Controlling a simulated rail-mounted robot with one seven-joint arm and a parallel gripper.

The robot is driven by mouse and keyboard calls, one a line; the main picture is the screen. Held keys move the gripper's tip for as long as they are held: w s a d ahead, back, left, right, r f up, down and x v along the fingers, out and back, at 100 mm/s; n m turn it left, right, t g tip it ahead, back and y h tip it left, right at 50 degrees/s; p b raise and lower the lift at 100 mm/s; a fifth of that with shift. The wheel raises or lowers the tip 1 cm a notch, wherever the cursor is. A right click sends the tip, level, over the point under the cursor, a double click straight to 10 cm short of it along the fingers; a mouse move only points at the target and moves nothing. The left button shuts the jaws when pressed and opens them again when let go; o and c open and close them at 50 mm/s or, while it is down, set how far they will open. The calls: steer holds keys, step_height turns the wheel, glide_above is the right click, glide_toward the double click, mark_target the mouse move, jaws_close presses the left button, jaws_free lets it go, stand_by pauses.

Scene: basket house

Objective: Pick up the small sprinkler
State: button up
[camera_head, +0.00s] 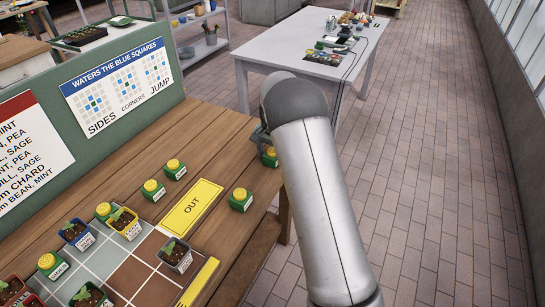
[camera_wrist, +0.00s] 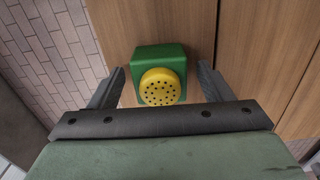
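In the wrist view a green block-shaped sprinkler (camera_wrist: 152,57) with a yellow, hole-dotted cap (camera_wrist: 160,87) stands between the two fingers of my gripper (camera_wrist: 160,70). The fingers are apart, with a gap on each side of it. In the head view this sprinkler (camera_head: 271,157) stands at the right end of the wooden table, partly hidden by my arm. Similar sprinklers stand at the yellow OUT card: one to its right (camera_head: 240,200) and two to its left (camera_head: 175,169) (camera_head: 153,190). I cannot tell their labels or a clear size difference.
The wooden table (camera_head: 222,130) also carries a tiled grid (camera_head: 133,272) with potted seedlings and more sprinklers, and the OUT card (camera_head: 191,209). A green board (camera_head: 170,78) with posters stands behind. A white table (camera_head: 285,47) with items is farther back. Brick floor lies right.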

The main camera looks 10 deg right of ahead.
steer(key=c, duration=1.1)
steer(key=shift+r, duration=0.1)
